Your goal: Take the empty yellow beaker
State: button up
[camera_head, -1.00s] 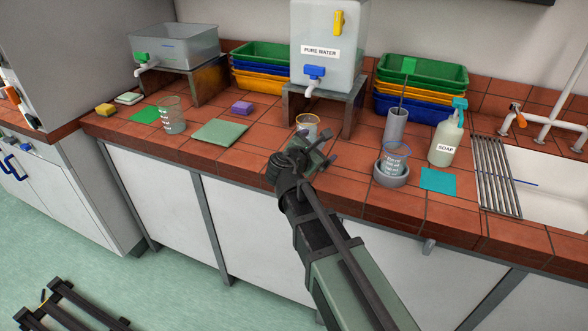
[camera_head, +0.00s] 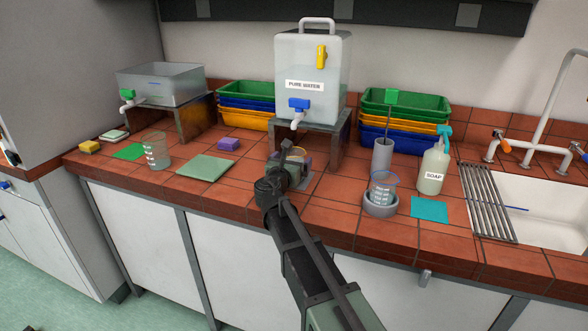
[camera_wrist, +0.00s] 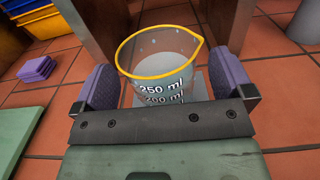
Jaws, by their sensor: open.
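The yellow-rimmed beaker (camera_wrist: 160,58) stands upright on the bench, with "250 ml" marks on its wall. In the wrist view it sits between the two purple finger pads of my gripper (camera_wrist: 168,88), which is open with a pad on each side. I cannot tell whether the pads touch the glass. In the head view my gripper (camera_head: 288,170) is in front of the water tank stand and hides most of the beaker; a bit of its yellow rim (camera_head: 295,151) shows.
The pure water tank (camera_head: 312,75) with a blue tap stands on its stand behind the beaker. A green mat (camera_head: 205,167) and purple sponge (camera_head: 228,144) lie to the left. A blue-rimmed beaker (camera_head: 382,188) in a grey ring, a grey cylinder (camera_head: 382,156) and soap bottle (camera_head: 433,170) stand right.

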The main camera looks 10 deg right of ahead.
jog(key=shift+x, duration=1.05)
jog(key=shift+s, duration=0.1)
jog(key=shift+c, duration=0.4)
jog(key=c, duration=1.2)
jog(key=shift+r, duration=0.15)
